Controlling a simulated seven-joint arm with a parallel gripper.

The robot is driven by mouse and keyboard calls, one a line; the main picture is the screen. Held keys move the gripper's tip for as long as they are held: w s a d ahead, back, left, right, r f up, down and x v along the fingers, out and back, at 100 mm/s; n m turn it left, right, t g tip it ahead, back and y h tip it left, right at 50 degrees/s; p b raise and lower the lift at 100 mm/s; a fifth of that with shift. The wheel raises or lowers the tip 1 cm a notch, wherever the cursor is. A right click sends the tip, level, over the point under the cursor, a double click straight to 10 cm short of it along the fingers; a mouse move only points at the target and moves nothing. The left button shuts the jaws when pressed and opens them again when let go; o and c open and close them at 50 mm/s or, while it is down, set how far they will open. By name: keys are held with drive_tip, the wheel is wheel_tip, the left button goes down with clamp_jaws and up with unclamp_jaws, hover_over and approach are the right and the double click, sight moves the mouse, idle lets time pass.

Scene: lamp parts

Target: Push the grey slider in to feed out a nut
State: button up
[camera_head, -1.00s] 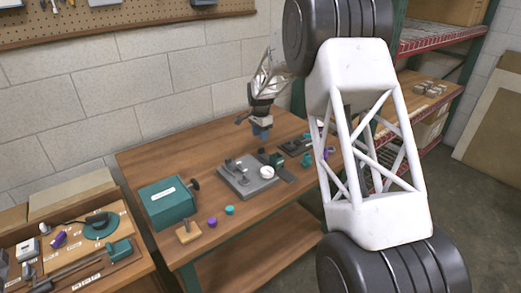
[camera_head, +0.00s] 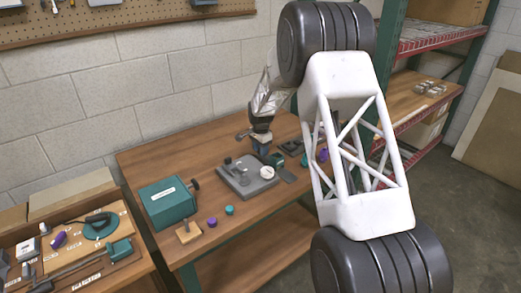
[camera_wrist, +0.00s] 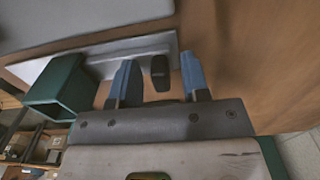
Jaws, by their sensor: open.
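In the wrist view, a flat light-grey strip (camera_wrist: 140,47) runs beside a green square tube (camera_wrist: 58,90). A dark upright knob (camera_wrist: 160,73) stands at the strip's end; these look like the slider and its feeder. My gripper (camera_wrist: 157,70) is open, with one blue finger on each side of the knob. I cannot tell whether either finger touches it. In the head view my gripper (camera_head: 261,148) is low over the table, by the feeder (camera_head: 277,160) at the grey fixture's right. No fed-out nut can be made out.
The grey fixture plate (camera_head: 246,182) carries a round white part. A teal box (camera_head: 167,202), a wooden block (camera_head: 188,233), and purple (camera_head: 212,222) and teal (camera_head: 229,210) pieces stand on the left part of the table. The front right tabletop is mostly clear.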

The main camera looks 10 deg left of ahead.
sight(265, 157)
clamp_jaws()
idle(0.3)
drive_tip(key=shift+s+d, duration=1.05)
drive_tip(key=shift+d, duration=0.1)
unclamp_jaws()
drive_tip(key=shift+r, duration=0.1)
wheel_tip(265, 157, up, 8)
drive_tip(key=shift+f, duration=0.2)
